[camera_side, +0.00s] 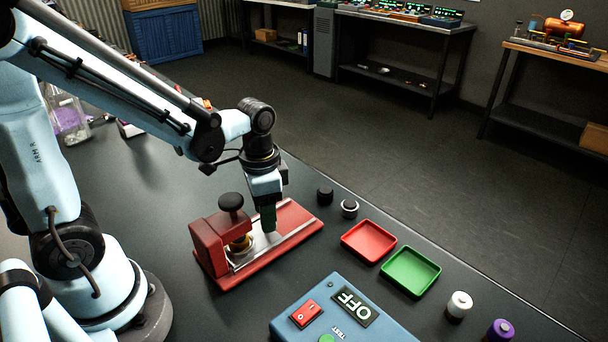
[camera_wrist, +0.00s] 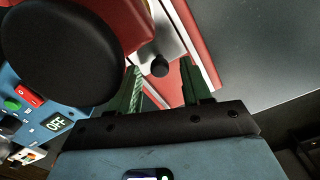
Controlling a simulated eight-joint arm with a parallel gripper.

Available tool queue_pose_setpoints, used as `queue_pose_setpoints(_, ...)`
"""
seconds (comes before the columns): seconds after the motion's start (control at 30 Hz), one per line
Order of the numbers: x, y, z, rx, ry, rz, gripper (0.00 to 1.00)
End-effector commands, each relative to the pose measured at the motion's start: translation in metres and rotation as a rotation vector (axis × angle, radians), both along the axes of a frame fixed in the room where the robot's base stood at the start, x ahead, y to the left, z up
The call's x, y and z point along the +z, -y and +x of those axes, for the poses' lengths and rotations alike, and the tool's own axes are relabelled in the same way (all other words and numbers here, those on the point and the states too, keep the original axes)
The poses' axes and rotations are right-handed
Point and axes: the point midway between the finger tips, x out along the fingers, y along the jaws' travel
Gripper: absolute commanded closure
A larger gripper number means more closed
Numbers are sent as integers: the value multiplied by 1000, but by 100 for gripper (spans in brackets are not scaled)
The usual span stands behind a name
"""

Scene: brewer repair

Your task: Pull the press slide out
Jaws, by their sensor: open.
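The red press (camera_side: 212,243) stands on the dark table with a black round knob (camera_side: 231,201) on top. Its metal slide (camera_side: 262,247) lies along the red base. In the wrist view the press (camera_wrist: 125,20) and its large black top knob (camera_wrist: 60,50) fill the upper left. A small black knob (camera_wrist: 160,66) on the slide shows between my green fingertips. My gripper (camera_wrist: 163,84) is open, its fingers apart on either side of that knob in the picture; I cannot tell whether they touch it. In the side view my gripper (camera_side: 268,218) points down over the slide.
A blue control box (camera_side: 345,318) reading OFF stands in front. A red tray (camera_side: 369,241) and a green tray (camera_side: 411,271) lie to the right. Black (camera_side: 325,196), white (camera_side: 459,305) and purple (camera_side: 499,331) cylinders stand nearby. The table's edge runs behind them.

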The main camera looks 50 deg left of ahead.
Motion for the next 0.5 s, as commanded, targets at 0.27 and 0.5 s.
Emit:
queue_pose_setpoints(0.27, -9, 0, 0, 0, 0, 0, 51)
queue_pose_setpoints(0.5, -9, 0, 0, 0, 0, 0, 56)
